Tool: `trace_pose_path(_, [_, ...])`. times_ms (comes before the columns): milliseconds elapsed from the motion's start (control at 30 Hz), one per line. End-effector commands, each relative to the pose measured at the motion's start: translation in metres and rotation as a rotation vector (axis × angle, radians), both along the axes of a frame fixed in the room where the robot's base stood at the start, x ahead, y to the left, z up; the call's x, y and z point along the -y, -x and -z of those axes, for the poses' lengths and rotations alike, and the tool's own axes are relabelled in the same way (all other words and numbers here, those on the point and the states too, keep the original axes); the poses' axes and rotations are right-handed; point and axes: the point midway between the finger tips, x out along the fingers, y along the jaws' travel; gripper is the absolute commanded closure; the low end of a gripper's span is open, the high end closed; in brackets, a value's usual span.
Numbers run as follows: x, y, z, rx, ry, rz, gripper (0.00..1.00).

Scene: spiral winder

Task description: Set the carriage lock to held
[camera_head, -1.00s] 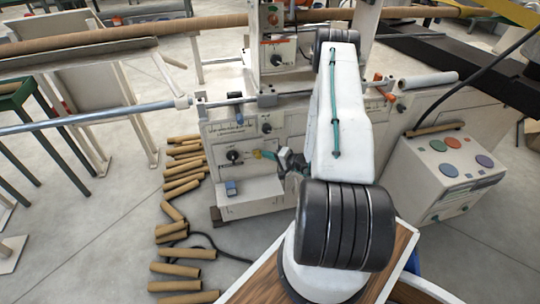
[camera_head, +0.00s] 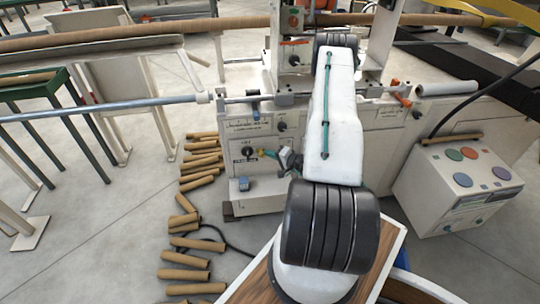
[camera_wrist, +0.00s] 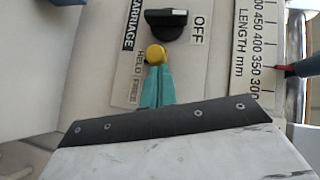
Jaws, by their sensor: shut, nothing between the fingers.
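A black knob (camera_head: 249,152) sits on the cream front panel of the winder; it also shows in the wrist view (camera_wrist: 166,24). Its grip bar lies crosswise there, beside the word OFF. A label strip (camera_wrist: 131,60) next to it reads CARRIAGE, with HELD and what looks like FREE in smaller print. In the head view my gripper (camera_head: 264,153) is just right of the knob.
A LENGTH mm scale (camera_wrist: 254,50) with a red pointer (camera_wrist: 282,70) is beside the knob. Cardboard tubes (camera_head: 186,258) litter the floor left. A control box (camera_head: 458,185) stands right.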

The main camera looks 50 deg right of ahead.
Motion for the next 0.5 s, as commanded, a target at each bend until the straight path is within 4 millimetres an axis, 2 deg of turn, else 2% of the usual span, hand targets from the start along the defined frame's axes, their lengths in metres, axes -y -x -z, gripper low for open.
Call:
trace_pose_path(167, [0.005,0.002,-0.004,0.003,0.0,-0.007,1.0])
trace_pose_path(333, [0.026,0.016,-0.014,0.002,0.002,-0.004,1.0])
trace_pose_path(500, [0.027,0.057,-0.022,0.0,-0.002,-0.001,1.0])
